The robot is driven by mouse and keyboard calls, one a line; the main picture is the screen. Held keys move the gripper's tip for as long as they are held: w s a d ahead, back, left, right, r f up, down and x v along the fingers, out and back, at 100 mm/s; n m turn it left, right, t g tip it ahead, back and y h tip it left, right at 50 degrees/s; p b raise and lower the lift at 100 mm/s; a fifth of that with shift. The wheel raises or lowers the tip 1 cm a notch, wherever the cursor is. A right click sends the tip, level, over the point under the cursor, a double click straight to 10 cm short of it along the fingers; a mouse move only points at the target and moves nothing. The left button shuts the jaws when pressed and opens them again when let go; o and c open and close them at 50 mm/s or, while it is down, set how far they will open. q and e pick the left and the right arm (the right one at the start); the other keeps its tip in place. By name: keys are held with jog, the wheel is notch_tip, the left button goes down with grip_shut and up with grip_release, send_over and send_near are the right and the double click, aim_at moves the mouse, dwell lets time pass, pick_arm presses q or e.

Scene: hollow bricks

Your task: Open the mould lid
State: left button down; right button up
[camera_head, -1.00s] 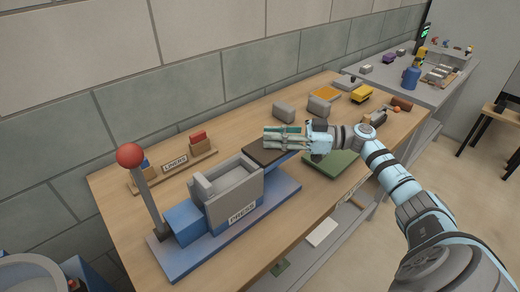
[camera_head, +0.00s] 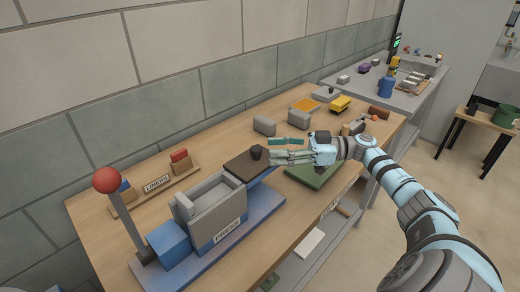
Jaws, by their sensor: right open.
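The press (camera_head: 228,237) has a blue base with a grey mould box (camera_head: 210,208) on it, whose top shows a recess. A dark flat lid plate (camera_head: 240,165) with a black knob (camera_head: 257,152) lies level just right of and behind the grey box. My right gripper (camera_head: 276,150) is open and empty, its fingers pointing left, close to the right of the knob. I cannot tell whether a finger touches the plate. My left gripper is not in view.
A lever with a red ball (camera_head: 107,181) stands at the press's left end. A liners rack (camera_head: 155,187) is behind it. Grey blocks (camera_head: 264,125) stand behind my gripper, and a green mat (camera_head: 312,175) lies under my arm. The bench front is clear.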

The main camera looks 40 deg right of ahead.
jog(key=v, duration=0.6)
jog(key=shift+s+d, duration=0.15)
jog(key=shift+d, duration=0.1)
